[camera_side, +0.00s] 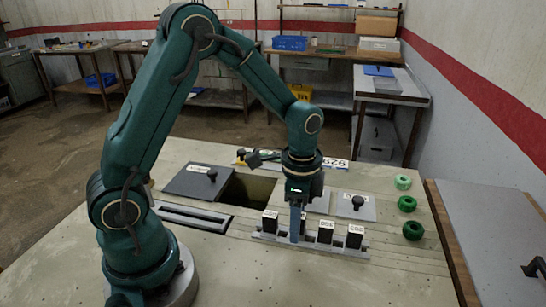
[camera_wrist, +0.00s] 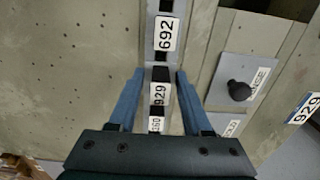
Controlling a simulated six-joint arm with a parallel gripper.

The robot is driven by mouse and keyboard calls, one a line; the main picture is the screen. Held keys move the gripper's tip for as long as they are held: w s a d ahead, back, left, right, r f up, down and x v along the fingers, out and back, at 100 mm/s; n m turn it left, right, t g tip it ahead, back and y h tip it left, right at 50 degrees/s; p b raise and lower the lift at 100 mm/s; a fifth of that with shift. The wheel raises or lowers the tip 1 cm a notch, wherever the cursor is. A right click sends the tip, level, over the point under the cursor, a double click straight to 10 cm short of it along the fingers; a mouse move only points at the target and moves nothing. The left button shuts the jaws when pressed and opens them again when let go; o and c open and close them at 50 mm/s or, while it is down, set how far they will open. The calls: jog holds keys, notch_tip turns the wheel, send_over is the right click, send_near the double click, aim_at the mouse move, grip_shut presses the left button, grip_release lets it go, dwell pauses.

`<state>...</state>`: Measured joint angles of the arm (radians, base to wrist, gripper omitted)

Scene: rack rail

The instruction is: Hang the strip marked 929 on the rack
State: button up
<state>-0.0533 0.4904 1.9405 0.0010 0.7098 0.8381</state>
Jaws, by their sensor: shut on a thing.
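The strip marked 929 (camera_wrist: 158,92) is a black block with a white label, between my gripper's blue fingers in the wrist view. My gripper (camera_side: 296,232) is shut on it and points down over the grey rail (camera_side: 262,237); it also shows in the wrist view (camera_wrist: 157,82). In the side view the fingers hide this strip, and I cannot tell whether it is seated or lifted. In the same row stand a strip marked 692 (camera_wrist: 165,33) and one that seems marked 360 (camera_side: 325,231), one on each side. Another strip (camera_side: 355,237) stands at the right end.
A long dark slotted fixture (camera_side: 190,218) lies to the left. A knobbed grey plate (camera_side: 352,212), several green rings (camera_side: 407,203) and a 929 sign (camera_side: 336,163) stand near.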

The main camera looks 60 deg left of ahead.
jog(key=shift+f, duration=0.55)
jog(key=o, duration=1.2)
jog(key=shift+r, duration=3.5)
jog(key=shift+r, duration=0.1)
